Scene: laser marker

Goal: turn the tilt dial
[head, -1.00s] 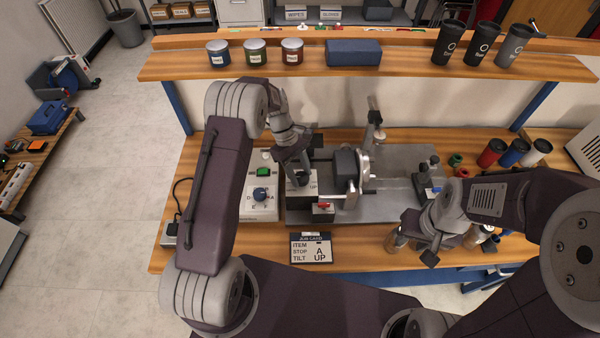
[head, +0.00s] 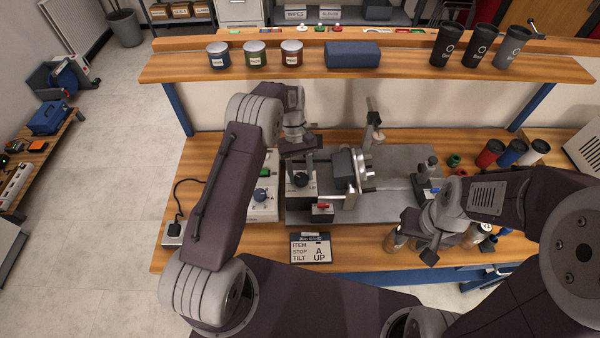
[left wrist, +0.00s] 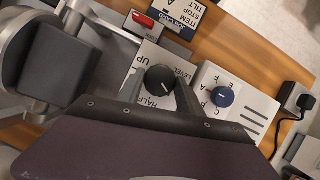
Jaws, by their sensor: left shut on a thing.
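The tilt dial is a round black knob with a white mark (left wrist: 159,80) on a light box printed LEVEL, HALF and UP. In the left wrist view its mark points toward the lower right. In the head view the dial (head: 301,180) sits at the left of the grey machine plate. My left gripper (head: 301,172) comes down over it from above; in the left wrist view its two fingers (left wrist: 158,90) stand on either side of the knob, shut on it. My right gripper (head: 420,238) is at the right front near small bottles; its jaw gap is unclear.
A control box with a blue knob (head: 261,195) and green button stands just left of the dial. A red switch (head: 322,206) is close in front. The job card (head: 311,248) reads ITEM A, TILT UP. A chuck (head: 358,170) stands to the right.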

